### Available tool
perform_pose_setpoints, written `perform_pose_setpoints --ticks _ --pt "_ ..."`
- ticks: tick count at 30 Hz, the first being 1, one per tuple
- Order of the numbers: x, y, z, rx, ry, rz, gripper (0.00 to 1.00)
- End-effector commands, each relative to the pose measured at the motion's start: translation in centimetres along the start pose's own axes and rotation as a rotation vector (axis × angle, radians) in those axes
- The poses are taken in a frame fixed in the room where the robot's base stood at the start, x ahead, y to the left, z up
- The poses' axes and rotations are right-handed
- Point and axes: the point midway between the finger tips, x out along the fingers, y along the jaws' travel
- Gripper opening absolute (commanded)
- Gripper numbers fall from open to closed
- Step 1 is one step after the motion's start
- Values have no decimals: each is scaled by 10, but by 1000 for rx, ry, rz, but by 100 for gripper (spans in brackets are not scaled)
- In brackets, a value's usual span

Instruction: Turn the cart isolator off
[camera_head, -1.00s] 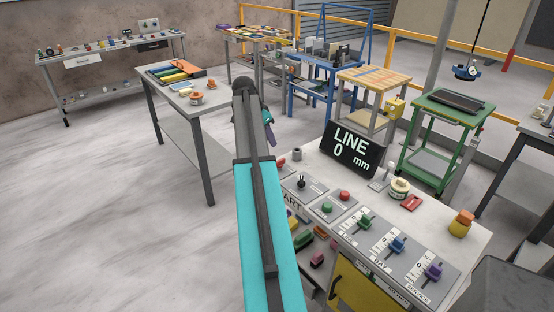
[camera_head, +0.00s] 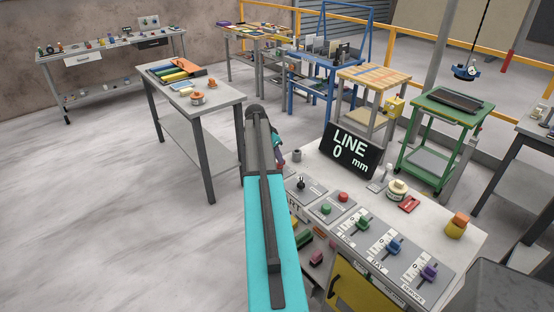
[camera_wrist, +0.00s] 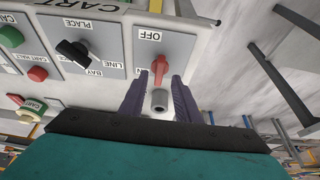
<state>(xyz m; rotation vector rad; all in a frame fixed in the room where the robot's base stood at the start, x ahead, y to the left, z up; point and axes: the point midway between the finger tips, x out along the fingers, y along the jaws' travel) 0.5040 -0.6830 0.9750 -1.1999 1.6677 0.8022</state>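The cart isolator is a red rotary handle (camera_wrist: 160,71) on a light grey panel in the wrist view, with an OFF label above it in that picture. Its narrow end points down the picture, away from OFF, toward a second label mostly hidden by a finger. My gripper (camera_wrist: 158,79) is open, its two purple fingers on either side of the handle's lower end, with gaps showing. I cannot tell whether either finger touches it. In the head view my gripper (camera_head: 278,156) is at the console's left end, largely hidden by my arm, and the isolator is hidden.
A grey cylinder (camera_wrist: 159,100) shows between the fingers in the wrist view. Beside the isolator is a black selector knob (camera_wrist: 74,52). The console also holds green (camera_head: 326,209) and red (camera_head: 343,197) buttons, coloured sliders and a LINE display (camera_head: 349,151).

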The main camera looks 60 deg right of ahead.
Motion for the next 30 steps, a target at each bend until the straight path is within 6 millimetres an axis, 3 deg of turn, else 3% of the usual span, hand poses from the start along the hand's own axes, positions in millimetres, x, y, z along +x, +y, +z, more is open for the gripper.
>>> perform_pose_setpoints --ticks 9,21,27,29,30 --pt "24 0 0 0 0 0 30" --pt "29 0 0 0 0 0 30" --pt "29 0 0 -1 1 -1 0" --pt "29 -1 0 -1 1 -1 0" --pt "24 5 12 -4 1 -3 0"
